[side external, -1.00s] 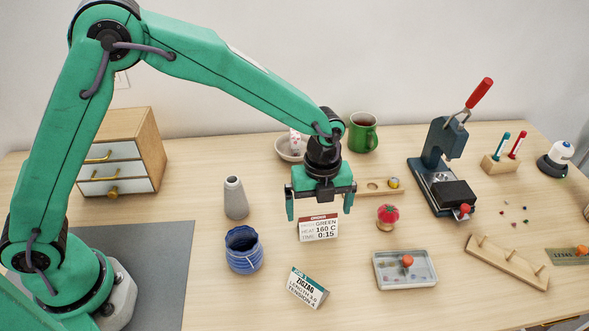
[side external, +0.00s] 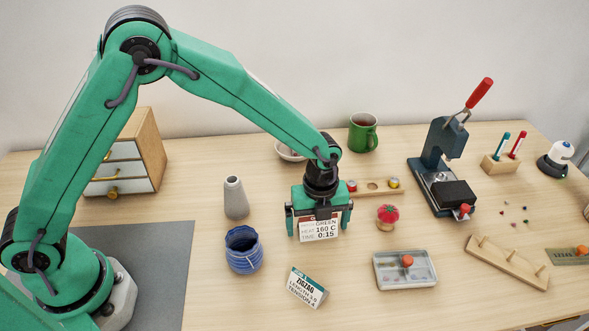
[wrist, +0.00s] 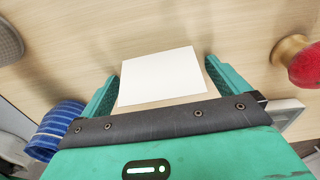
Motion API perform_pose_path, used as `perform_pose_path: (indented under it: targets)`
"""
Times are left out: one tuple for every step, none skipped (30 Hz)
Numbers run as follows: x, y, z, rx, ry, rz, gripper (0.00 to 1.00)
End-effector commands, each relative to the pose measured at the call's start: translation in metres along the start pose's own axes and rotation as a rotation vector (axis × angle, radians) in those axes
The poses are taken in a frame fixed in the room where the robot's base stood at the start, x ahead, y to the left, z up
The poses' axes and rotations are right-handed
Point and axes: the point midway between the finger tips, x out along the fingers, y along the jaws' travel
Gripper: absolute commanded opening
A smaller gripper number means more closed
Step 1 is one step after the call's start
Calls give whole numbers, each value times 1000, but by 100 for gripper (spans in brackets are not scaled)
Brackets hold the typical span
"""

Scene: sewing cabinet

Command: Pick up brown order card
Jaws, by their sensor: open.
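In the wrist view a blank white face of the card (wrist: 162,77) lies between the two fingers of my gripper (wrist: 160,74), with a gap visible at each side.
A teal-headed zigzag card (side external: 307,287) stands in front. A blue ribbed pot (side external: 243,256) and grey thread cone (side external: 235,198) are left. A red pincushion (side external: 387,217) and grey tray (side external: 405,277) are right. A wooden rack (side external: 374,188) lies behind.

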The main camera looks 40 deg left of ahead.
Motion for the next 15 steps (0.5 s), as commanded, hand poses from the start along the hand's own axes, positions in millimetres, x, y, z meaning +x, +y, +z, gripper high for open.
perform_pose_path:
  targets:
    - [0, 0, 0, 0, 0, 0, 100]
    - [0, 0, 0, 0, 0, 0, 100]
    - [0, 0, 0, 0, 0, 0, 100]
    - [0, 0, 0, 0, 0, 0, 100]
    - [0, 0, 0, 0, 0, 0, 94]
    - [0, 0, 0, 0, 0, 0, 86]
    - [0, 0, 0, 0, 0, 0, 80]
    - [0, 0, 0, 0, 0, 0, 74]
    - [0, 0, 0, 0, 0, 0, 67]
    - [0, 0, 0, 0, 0, 0, 61]
    - [0, 0, 0, 0, 0, 0, 56]
    - [0, 0, 0, 0, 0, 0, 56]
    - [0, 0, 0, 0, 0, 0, 56]
    - [0, 0, 0, 0, 0, 0, 56]
    - [0, 0, 0, 0, 0, 0, 56]
